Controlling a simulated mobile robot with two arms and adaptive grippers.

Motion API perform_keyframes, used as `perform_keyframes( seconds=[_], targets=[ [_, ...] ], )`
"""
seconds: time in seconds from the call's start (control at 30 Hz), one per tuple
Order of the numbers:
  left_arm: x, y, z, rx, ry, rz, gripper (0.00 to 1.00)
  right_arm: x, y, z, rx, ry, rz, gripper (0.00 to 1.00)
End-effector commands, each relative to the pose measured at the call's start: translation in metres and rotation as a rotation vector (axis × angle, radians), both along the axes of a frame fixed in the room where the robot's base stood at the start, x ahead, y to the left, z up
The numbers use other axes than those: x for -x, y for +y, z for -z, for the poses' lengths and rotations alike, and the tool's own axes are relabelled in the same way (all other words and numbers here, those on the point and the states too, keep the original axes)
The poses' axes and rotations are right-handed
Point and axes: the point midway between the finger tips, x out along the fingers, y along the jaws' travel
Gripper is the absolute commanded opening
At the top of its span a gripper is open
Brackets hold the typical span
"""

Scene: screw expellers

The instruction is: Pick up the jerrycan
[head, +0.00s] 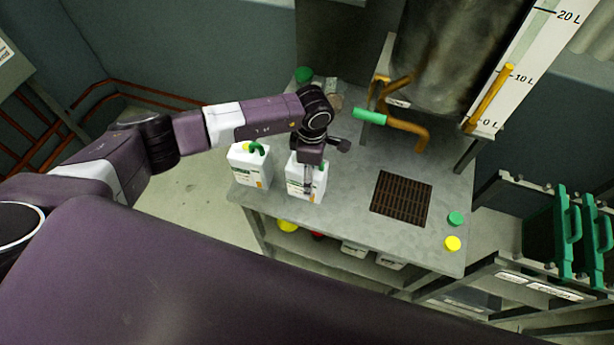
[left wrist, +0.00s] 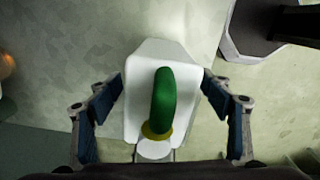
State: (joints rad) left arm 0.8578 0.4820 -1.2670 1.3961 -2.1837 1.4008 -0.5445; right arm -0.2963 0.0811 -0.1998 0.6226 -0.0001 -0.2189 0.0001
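Two white jerrycans stand upright on the left part of the grey metal bench (head: 340,212) in the head view. The left jerrycan (head: 249,168) has a curved green piece on top. The right jerrycan (head: 301,186) is partly covered by my left gripper (head: 308,174), which points down over it and hides its top. In the left wrist view a white jerrycan (left wrist: 185,72) with a curved green piece and a yellow ring lies between the spread blue-padded fingers of my left gripper (left wrist: 162,90). Gaps show on both sides. My right gripper is not in view.
A green spout (head: 369,116) and orange pipes stick out from the large metal vessel (head: 450,50) behind the bench. A dark grate (head: 401,198), a green cap (head: 456,218) and a yellow cap (head: 452,243) are on the right part.

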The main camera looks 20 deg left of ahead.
Motion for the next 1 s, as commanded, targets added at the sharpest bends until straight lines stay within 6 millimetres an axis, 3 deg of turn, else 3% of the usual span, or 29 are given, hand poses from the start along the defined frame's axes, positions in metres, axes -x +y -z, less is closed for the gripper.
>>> perform_keyframes(
  seconds=[0.07,0.6,1.0],
  targets=[
    [0.0000,0.0000,-0.0002,0.000,0.000,0.000,0.61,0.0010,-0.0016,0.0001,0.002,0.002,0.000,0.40],
    [-0.0016,-0.0004,-0.0021,0.002,-0.003,-0.001,0.02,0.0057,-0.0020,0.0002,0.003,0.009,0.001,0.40],
    [-0.0020,-0.0006,-0.0075,0.002,-0.004,0.000,0.00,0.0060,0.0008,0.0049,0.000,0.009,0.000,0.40]
  ],
)
